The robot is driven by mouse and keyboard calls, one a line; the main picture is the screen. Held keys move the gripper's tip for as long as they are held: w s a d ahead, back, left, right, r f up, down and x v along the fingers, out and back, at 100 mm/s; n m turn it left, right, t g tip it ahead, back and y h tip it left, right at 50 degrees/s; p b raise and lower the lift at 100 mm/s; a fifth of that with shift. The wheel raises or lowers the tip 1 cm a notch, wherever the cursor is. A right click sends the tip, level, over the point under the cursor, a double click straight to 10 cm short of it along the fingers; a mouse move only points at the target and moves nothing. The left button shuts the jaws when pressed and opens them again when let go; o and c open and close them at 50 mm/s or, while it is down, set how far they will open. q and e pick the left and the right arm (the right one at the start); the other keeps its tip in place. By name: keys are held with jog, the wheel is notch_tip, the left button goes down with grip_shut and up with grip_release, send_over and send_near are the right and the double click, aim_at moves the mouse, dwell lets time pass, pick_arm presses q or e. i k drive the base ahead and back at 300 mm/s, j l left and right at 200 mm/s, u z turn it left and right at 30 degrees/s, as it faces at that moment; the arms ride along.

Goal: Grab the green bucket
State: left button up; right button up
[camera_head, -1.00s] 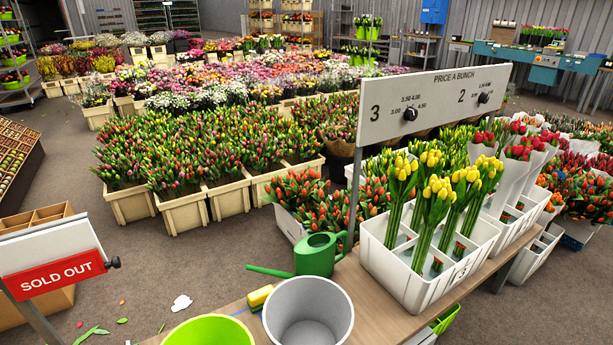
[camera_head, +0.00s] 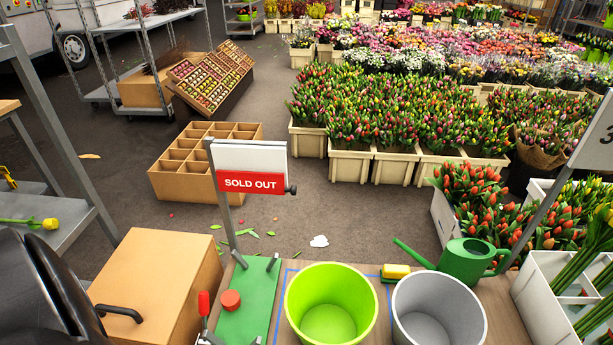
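The green bucket (camera_head: 357,322) is bright lime green, round and open at the top. It stands upright and looks empty, at the front edge of the wooden table, inside a blue outline. A grey bucket (camera_head: 470,318) stands just to its right. Neither of my grippers is in view.
A green board (camera_head: 246,318) with a red-handled tool and the SOLD OUT sign (camera_head: 252,183) is left of the bucket. A yellow sponge (camera_head: 396,271) and green watering can (camera_head: 468,262) sit behind. A cardboard box (camera_head: 160,270) stands at left.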

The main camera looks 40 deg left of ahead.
aim_at(327, 303)
jog(key=i+u, duration=0.1)
jog(key=u, duration=0.65)
jog(key=i+l+u, duration=0.1)
jog(key=u, duration=0.3)
jog(key=l+u, duration=0.15)
jog(key=u, duration=0.25)
jog(key=i, duration=0.05)
